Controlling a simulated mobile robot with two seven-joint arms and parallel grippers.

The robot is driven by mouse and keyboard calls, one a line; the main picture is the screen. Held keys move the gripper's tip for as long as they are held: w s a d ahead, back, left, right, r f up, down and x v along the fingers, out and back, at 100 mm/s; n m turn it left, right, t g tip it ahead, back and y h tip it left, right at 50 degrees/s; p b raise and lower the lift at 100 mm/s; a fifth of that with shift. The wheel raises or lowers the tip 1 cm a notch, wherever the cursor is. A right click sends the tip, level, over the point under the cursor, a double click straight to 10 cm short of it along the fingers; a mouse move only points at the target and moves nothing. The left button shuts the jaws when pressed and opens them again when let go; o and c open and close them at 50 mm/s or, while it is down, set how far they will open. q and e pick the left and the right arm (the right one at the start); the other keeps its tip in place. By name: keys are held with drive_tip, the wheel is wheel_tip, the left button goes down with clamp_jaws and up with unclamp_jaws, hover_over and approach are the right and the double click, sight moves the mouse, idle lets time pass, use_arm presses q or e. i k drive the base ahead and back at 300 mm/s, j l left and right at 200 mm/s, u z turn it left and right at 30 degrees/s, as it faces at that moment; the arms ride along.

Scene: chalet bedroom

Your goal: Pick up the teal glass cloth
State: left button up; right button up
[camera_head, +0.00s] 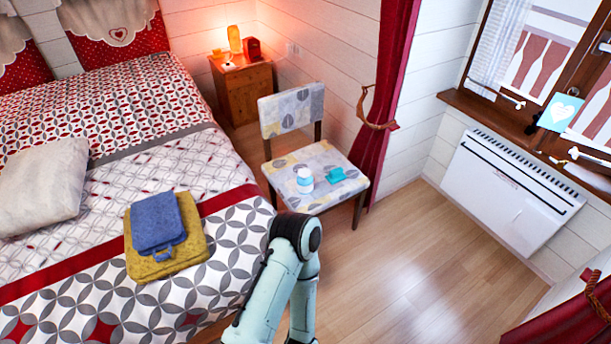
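The teal cloth (336,175) is a small folded piece lying on the seat of a patterned chair (318,160). A white bottle or jar with a pale blue label (305,181) stands just left of it on the same seat. One of my arms shows at the bottom middle, its bent joint in front of the chair and beside the bed. Neither of my grippers shows in this view.
The bed (75,265) fills the left, with a folded blue cloth (158,222) on a yellow one (190,250) near its edge. A nightstand (245,92) stands behind the chair. A red curtain (388,100) hangs right of the chair. The wooden floor (415,265) at right is clear.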

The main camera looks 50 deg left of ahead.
sight(336, 174)
drive_tip(key=u, duration=1.3)
drive_tip(key=z, duration=1.55)
drive_tip(key=u, duration=1.65)
drive_tip(key=i+l+u, duration=0.1)
drive_tip(key=u, duration=0.25)
drive_tip(key=i+l+u, duration=0.15)
drive_tip(key=u, duration=0.25)
drive_tip(key=i+l+u, duration=0.15)
drive_tip(key=u, duration=0.2)
